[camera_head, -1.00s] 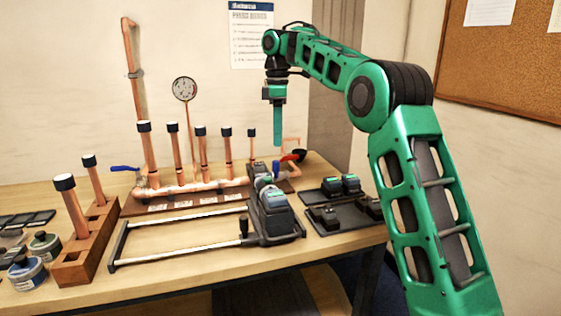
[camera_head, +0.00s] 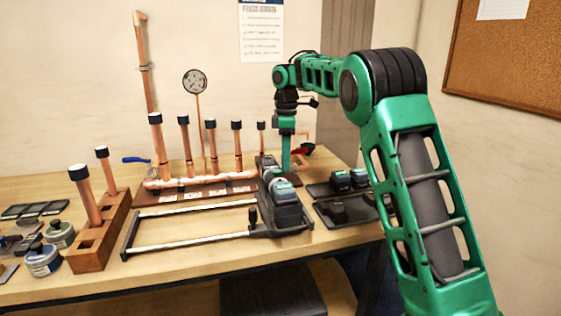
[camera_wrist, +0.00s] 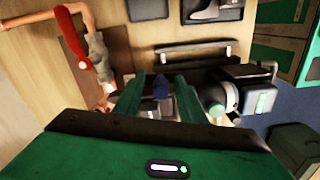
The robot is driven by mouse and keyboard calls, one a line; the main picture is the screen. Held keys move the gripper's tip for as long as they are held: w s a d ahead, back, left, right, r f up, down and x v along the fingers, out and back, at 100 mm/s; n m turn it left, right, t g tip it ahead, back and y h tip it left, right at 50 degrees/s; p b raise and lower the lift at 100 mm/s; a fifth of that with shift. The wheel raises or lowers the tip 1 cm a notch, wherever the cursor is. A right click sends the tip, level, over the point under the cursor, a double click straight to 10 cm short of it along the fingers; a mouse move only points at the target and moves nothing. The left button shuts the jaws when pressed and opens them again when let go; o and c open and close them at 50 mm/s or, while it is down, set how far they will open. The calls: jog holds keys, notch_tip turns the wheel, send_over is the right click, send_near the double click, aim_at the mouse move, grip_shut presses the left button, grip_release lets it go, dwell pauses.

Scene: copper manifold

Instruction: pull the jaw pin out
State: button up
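The press tool (camera_head: 284,208) lies on the table, dark grey with green lit parts, its jaw end toward the back. My gripper (camera_head: 286,167) points straight down over the jaw end, close behind the tool body. In the wrist view my gripper (camera_wrist: 160,78) shows two green fingers standing apart. A small dark blue knob, apparently the jaw pin head (camera_wrist: 160,88), shows between them, with gaps visible on both sides. In the head view my fingers hide the pin. The depth of the fingertips against the knob is hard to tell.
The copper manifold (camera_head: 200,183) with black-capped risers stands left of my gripper. A red-handled valve (camera_head: 303,150) is just behind it, also seen in the wrist view (camera_wrist: 72,39). A dark tray (camera_head: 345,210) with tool parts lies right. A wooden pipe block (camera_head: 101,235) stands left.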

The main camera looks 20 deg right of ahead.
jog(key=shift+c, duration=0.6)
grip_shut()
jog(key=shift+d, duration=2.75)
jog(key=shift+o, duration=0.6)
grip_release()
jog(key=shift+d, duration=0.1)
notch_tip(320, 180, up, 11)
jog(key=shift+f, duration=0.15)
